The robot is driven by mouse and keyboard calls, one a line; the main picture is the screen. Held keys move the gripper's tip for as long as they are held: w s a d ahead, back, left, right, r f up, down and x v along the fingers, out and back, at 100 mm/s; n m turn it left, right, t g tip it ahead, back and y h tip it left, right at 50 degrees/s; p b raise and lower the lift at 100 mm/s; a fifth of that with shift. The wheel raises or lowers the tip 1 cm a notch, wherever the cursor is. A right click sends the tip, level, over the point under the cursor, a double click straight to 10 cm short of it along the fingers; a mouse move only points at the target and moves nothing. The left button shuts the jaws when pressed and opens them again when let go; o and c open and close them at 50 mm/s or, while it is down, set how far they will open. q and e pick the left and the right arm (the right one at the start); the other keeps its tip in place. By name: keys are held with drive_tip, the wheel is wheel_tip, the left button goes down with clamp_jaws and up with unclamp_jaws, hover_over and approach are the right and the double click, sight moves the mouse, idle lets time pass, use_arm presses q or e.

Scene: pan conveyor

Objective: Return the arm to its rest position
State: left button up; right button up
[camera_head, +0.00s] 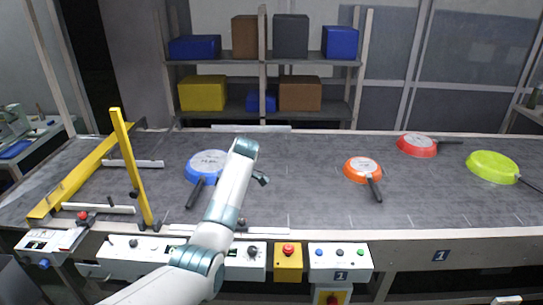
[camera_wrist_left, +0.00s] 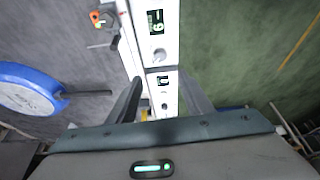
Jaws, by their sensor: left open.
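My left arm (camera_head: 233,185) comes in from the bottom and reaches up over the front of the conveyor. My left gripper (camera_head: 262,180) is small and partly hidden behind the wrist in the head view. In the left wrist view its two dark fingers (camera_wrist_left: 160,88) are apart with nothing held between them. They hang over the conveyor's white front edge. The blue pan (camera_head: 207,165) lies on the belt just left of the arm, apart from the gripper. It also shows at the left of the left wrist view (camera_wrist_left: 28,88). My right gripper is not in view.
An orange pan (camera_head: 362,168), a red pan (camera_head: 416,146) and a green pan (camera_head: 492,166) lie to the right on the conveyor belt (camera_head: 310,190). Yellow bars (camera_head: 132,165) stand at the left. Control boxes (camera_head: 340,262) line the front edge. A shelf with boxes stands behind.

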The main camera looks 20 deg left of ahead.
use_arm(q)
drive_tip(key=s+d+f+m+t+h, duration=0.1)
drive_tip(key=s+d+f+m+t, duration=0.25)
drive_tip(key=s+f+m, duration=1.15)
drive_tip(key=s+d+m+t+h, duration=0.15)
drive_tip(key=s+d+m, duration=0.3)
drive_tip(key=s, duration=1.05)
drive_tip(key=s+d+m+h, duration=0.2)
drive_tip(key=s+d+m, duration=0.25)
drive_tip(key=s, duration=1.15)
wheel_tip(320, 180, down, 32)
drive_tip(key=s+g+b, duration=0.1)
drive_tip(key=g+b, duration=0.1)
drive_tip(key=b, duration=0.2)
drive_tip(key=s+a+f+b, duration=0.3)
drive_tip(key=s+f, duration=1.5)
drive_tip(key=f, duration=0.2)
drive_tip(key=shift+f+g, duration=0.2)
drive_tip(key=shift+g, duration=0.2)
